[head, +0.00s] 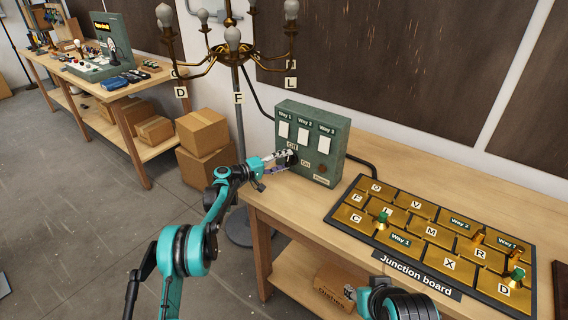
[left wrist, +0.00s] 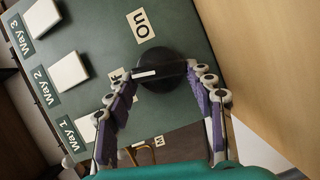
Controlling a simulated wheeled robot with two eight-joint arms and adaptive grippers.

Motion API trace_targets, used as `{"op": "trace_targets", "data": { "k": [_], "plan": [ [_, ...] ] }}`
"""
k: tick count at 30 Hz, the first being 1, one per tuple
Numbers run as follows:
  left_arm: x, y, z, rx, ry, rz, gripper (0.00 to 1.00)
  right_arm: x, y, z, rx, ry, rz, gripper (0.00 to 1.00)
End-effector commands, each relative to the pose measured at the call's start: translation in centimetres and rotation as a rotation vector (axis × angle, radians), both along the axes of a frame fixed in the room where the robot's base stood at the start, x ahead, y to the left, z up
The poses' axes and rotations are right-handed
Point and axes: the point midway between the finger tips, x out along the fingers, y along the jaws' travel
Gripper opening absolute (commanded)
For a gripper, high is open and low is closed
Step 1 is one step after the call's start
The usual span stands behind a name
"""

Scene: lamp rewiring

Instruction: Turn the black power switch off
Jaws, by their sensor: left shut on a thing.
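The black power switch (head: 293,158) is a round knob on the front of the green control box (head: 318,125). It also shows in the left wrist view (left wrist: 172,80), with a white mark on its face. The mark lies on the side facing the "Off" label (left wrist: 117,74), which is partly hidden by a finger; the "On" label (left wrist: 141,25) is clear. My left gripper (head: 285,159) is shut on the knob, one finger on each side, as the left wrist view (left wrist: 162,78) also shows. My right gripper is out of view.
Three white switches marked Way 1 to Way 3 (head: 303,135) sit above the knob. The brass lamp (head: 233,50) stands behind the box. The junction board (head: 440,235) lies to the right on the workbench (head: 385,165). Cardboard boxes (head: 203,135) stand on the floor.

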Motion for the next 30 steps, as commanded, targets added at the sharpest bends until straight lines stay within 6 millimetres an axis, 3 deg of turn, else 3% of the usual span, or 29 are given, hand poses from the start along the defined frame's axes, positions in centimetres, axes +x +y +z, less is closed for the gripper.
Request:
{"op": "trace_targets", "data": {
  "k": [12,29,30],
  "plan": [
    [0.04,0.07,-0.38,-0.161,0.118,0.001,0.24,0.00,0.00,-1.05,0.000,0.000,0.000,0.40],
    [0.03,0.07,-0.37,-0.187,0.137,0.001,0.24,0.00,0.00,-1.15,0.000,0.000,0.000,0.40],
    [0.03,0.07,-0.37,-0.187,0.137,0.001,0.56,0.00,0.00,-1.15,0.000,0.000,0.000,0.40]
  ]
}}
